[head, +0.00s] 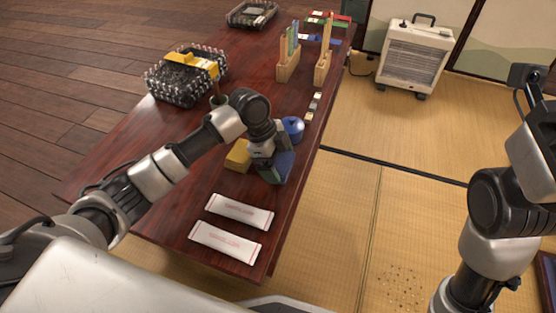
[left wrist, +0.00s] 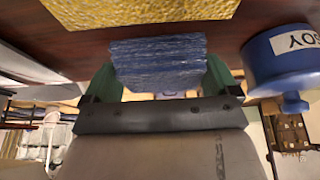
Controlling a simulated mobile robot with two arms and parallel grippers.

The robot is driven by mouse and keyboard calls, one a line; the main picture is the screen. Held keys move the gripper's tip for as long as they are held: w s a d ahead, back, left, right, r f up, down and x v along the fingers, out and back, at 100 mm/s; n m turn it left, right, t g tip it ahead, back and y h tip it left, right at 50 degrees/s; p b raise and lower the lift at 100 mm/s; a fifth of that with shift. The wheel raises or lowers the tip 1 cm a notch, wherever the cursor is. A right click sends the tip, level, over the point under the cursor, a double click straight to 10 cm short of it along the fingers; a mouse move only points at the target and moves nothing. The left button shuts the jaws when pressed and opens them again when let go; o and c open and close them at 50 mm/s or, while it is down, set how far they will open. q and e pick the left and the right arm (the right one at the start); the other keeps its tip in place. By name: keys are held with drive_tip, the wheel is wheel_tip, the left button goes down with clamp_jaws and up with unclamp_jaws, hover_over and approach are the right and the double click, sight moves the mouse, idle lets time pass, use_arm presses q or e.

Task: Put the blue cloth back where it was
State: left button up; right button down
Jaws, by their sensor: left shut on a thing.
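The blue cloth (left wrist: 158,62) is a thick folded block held between the green fingers of my left gripper (left wrist: 160,78). In the head view my left gripper (head: 273,172) is over the right part of the dark wooden table, and the cloth is mostly hidden by it. The yellow cloth (head: 238,156) lies on the table just left of the gripper; it also shows at the top of the left wrist view (left wrist: 140,10). I cannot tell whether the blue cloth touches the table. My right arm shows at the right, but its gripper is out of view.
A blue soy pot (head: 292,127) stands close behind the gripper, also in the left wrist view (left wrist: 285,58). Two white packets (head: 238,211) lie in front. Wooden holders (head: 288,68) and a wire basket (head: 165,88) stand farther back. A heater (head: 412,55) stands on the tatami.

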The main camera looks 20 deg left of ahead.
use_arm(q)
drive_tip(key=o, duration=0.5)
drive_tip(key=shift+o, duration=0.2)
